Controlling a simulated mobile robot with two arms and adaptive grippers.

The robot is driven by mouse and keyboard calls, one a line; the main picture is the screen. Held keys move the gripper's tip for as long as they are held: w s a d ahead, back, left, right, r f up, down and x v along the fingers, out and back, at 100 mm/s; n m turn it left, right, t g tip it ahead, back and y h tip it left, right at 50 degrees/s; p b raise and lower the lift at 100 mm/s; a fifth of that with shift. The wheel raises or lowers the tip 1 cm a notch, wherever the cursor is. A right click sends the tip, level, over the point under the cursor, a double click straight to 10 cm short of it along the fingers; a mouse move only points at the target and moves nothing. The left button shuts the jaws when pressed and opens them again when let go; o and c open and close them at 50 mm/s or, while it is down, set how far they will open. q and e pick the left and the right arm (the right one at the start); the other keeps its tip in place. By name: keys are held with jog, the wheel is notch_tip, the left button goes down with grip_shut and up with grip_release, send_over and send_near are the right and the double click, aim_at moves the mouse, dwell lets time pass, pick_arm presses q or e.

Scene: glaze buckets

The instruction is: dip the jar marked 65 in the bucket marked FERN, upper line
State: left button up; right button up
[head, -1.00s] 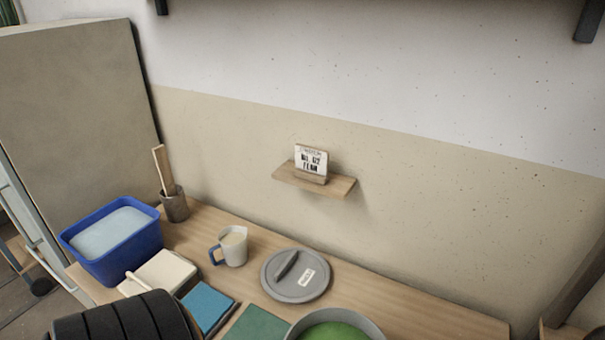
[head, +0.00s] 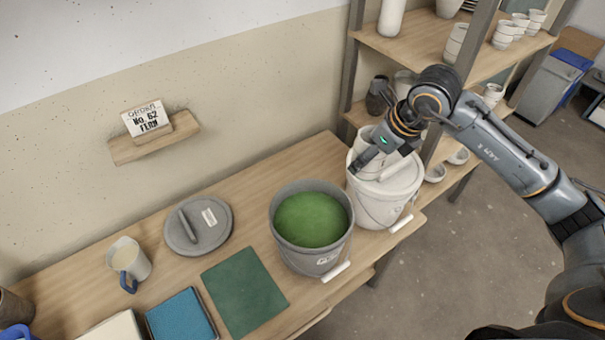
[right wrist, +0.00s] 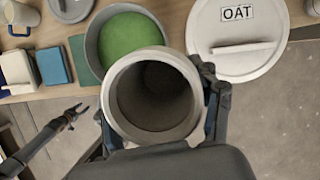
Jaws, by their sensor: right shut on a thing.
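My right gripper (head: 372,160) is shut on a pale jar (head: 366,142). In the right wrist view the jar (right wrist: 150,128) sits between the fingers, its open mouth and empty dark inside facing the camera. No number shows on it. The grey bucket (head: 312,257) holds green glaze (head: 311,219); its front label is too small to read. In the head view the jar is right of this bucket, by the white bucket. My left gripper (right wrist: 77,115) appears open and empty in the right wrist view.
The white bucket (head: 378,211) has a lid marked OAT (right wrist: 237,40). A grey lid (head: 198,225), a green mat (head: 244,292), a blue block (head: 181,316) and a jug (head: 128,264) lie left of the green bucket. Shelves (head: 415,48) with pots stand behind.

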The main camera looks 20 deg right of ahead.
pick_arm(q)
jog(key=r, duration=0.1)
jog(key=r+p, duration=0.1)
jog(key=d+r, duration=0.1)
jog(key=shift+w+r, duration=0.1)
jog(key=shift+w, duration=0.2)
pick_arm(e)
jog(key=w+a+f+n+y, duration=0.1)
jog(key=w+a+f+n, duration=0.1)
jog(key=a+f, duration=0.9)
jog(key=shift+a+f+n+g, duration=0.3)
jog(key=shift+f+n, duration=0.2)
jog(key=shift+f, duration=0.45)
pick_arm(q)
jog(key=shift+f, duration=0.2)
pick_arm(e)
jog(key=shift+d, duration=0.1)
pick_arm(q)
notch_tip(320, 180, down, 4)
jog(key=b, duration=0.4)
jog(key=shift+d, duration=0.15)
pick_arm(e)
notch_tip(320, 180, down, 4)
jog(key=shift+f, duration=0.15)
